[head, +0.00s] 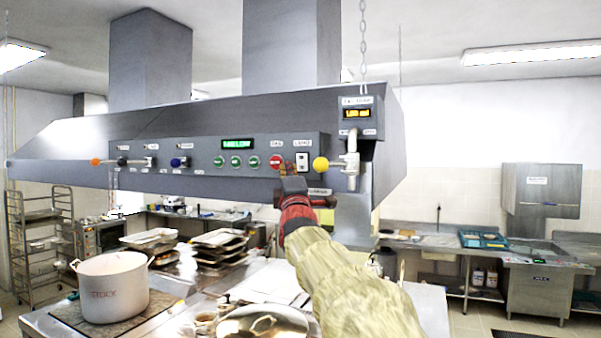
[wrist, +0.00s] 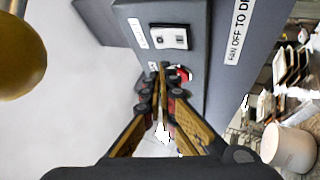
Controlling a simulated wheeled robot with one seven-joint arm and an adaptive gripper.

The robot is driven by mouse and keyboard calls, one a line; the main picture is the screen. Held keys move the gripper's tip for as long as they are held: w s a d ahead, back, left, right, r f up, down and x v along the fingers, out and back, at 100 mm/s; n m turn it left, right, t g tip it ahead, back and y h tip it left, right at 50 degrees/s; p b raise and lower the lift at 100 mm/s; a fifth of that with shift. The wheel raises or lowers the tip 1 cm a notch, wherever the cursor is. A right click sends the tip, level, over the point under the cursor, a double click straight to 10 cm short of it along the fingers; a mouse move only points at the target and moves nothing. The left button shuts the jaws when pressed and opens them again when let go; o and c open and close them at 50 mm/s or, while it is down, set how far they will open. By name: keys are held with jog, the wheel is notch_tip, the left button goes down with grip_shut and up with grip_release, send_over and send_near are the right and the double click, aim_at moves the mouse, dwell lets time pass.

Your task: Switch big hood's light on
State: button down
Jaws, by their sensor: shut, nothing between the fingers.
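The big grey hood (head: 225,120) spans the upper middle of the head view, with a control strip on its front. A white light switch (head: 302,161) sits near the strip's right end, between a red button (head: 276,161) and a yellow knob (head: 320,164). In the wrist view the switch (wrist: 170,37) is a white plate with a dark surround, and the red button (wrist: 184,74) is partly hidden behind my fingertips. My gripper (head: 289,178) is shut and empty, its tips just below the switch and button. Contact with the panel cannot be told.
A valve pipe (head: 351,165) and a small amber display (head: 357,113) are right of the switch. Green buttons (head: 235,161) line the strip to the left. A stockpot (head: 112,286) and stacked trays (head: 218,245) stand below. Air in front of the hood is open.

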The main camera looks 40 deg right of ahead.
jog(key=a, duration=0.1)
jog(key=s+a, duration=0.1)
jog(key=shift+a+r, duration=0.15)
jog(key=shift+a, duration=0.15)
dwell(0.5)
jog(key=w+f+m+g+y, duration=0.35)
jog(key=f+m+y, duration=0.2)
jog(key=f, duration=1.15)
jog(key=s+a+f+m+g+y+b, duration=0.15)
jog(key=a+f, duration=0.25)
jog(key=f, duration=0.4)
jog(key=s+a+f+m+g+y+b, duration=0.1)
jog(key=s+a+f+m+g, duration=0.2)
jog(key=f, duration=0.4)
jog(key=s+a+f+g+y+b, duration=0.1)
jog(key=s+a+f+g+b, duration=0.1)
jog(key=s+a+f+b, duration=0.4)
jog(key=s+a+f+m+g+y+b, duration=0.1)
jog(key=s+a+f+b, duration=0.5)
jog(key=s+a+f, duration=0.6)
jog(key=s+a+f+g+y+b, duration=0.2)
jog(key=s+a+f+b, duration=0.4)
jog(key=f, duration=1.6)
jog(key=s+a+y, duration=0.1)
jog(key=s+a, duration=0.2)
jog(key=s, duration=0.2)
jog(key=shift+a+f+g, duration=0.15)
jog(key=shift+g, duration=0.15)
